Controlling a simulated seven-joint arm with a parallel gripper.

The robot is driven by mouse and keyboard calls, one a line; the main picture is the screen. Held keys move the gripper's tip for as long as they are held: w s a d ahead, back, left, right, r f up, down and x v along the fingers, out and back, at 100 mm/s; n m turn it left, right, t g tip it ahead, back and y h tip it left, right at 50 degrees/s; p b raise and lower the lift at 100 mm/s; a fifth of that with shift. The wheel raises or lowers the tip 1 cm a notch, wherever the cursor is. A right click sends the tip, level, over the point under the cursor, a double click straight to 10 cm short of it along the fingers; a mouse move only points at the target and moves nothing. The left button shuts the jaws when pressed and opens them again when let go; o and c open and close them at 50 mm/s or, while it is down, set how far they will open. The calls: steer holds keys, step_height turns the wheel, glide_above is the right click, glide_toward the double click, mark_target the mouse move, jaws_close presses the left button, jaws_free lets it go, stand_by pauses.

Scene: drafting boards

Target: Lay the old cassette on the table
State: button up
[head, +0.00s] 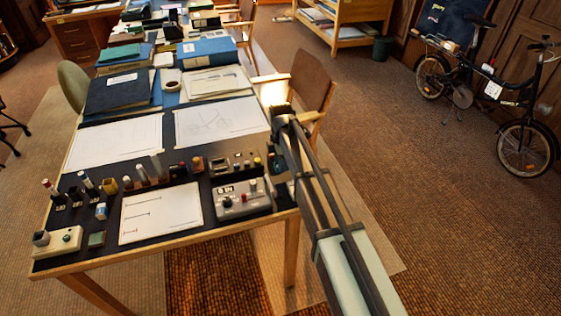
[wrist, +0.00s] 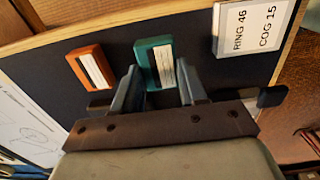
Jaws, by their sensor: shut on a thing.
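In the wrist view, a teal cassette (wrist: 153,52) with a pale label is between the two fingers of my gripper (wrist: 157,72), which is shut on it. The dark tabletop (wrist: 205,72) is behind it; I cannot tell whether the cassette touches it. An orange cassette (wrist: 91,67) with a pale label lies just to the left, apart from the fingers. The frames do not show which cassette is the old one. In the head view, my gripper (head: 281,112) is at the table's right edge, and neither cassette can be made out there.
A card (wrist: 252,28) reading "RING 46 COG 15" lies right of the cassettes. The table (head: 110,254) holds drawings (head: 160,212), a grey device (head: 243,198) and several small stamps. A chair (head: 311,80) stands close behind my gripper. A bicycle (head: 490,85) is far right.

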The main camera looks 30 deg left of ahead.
steer(key=shift+f, duration=0.7)
stand_by(0.8)
steer(key=o, duration=1.4)
steer(key=shift+o, duration=0.2)
steer(key=shift+r, duration=0.1)
steer(key=shift+r, duration=3.4)
